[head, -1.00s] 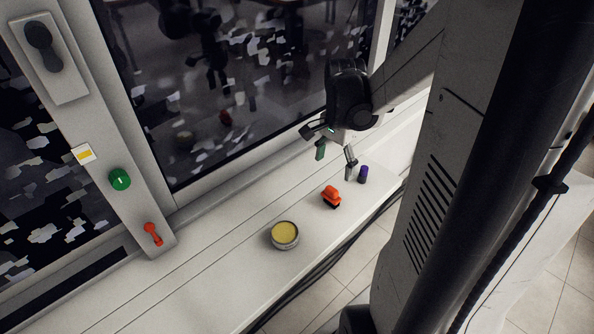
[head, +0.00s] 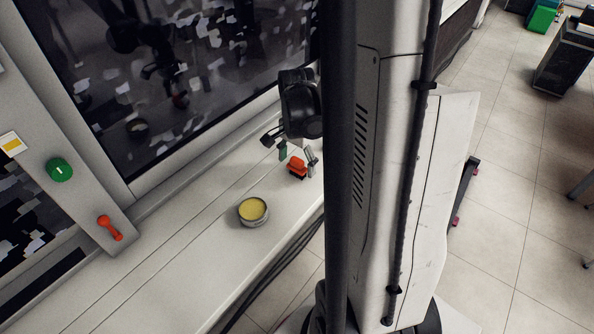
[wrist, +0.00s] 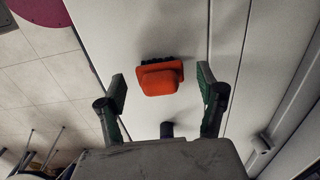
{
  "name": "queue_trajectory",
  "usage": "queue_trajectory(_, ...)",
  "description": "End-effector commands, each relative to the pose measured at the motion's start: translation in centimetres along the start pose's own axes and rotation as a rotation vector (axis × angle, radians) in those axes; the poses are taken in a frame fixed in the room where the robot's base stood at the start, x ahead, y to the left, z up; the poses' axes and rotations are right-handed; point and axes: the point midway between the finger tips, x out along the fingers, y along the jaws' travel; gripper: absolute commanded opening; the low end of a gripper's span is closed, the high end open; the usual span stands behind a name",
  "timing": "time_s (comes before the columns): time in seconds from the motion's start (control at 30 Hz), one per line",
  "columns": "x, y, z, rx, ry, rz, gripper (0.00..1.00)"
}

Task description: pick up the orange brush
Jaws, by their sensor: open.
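The orange brush (head: 297,168), with dark bristles, lies on the white window sill (head: 180,262). In the wrist view the brush (wrist: 160,78) is just beyond the fingertips, roughly midway between them, with its bristles facing away from my gripper. My gripper (head: 298,152) is open above the sill, close to the brush in the head view. In the wrist view the two green-padded fingers of my gripper (wrist: 162,86) stand wide apart with nothing between them. They do not appear to touch the brush.
A round tin with a yellow top (head: 253,211) stands on the sill to the left of the brush. A small dark cylinder (wrist: 166,130) shows near my gripper in the wrist view.

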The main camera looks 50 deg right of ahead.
Motion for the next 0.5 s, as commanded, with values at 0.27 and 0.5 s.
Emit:
queue_trajectory(0.27,2.6,0.0,0.0,0.000,0.000,0.000,0.70)
queue_trajectory(0.5,2.5,0.0,0.0,0.000,0.000,0.000,0.56)
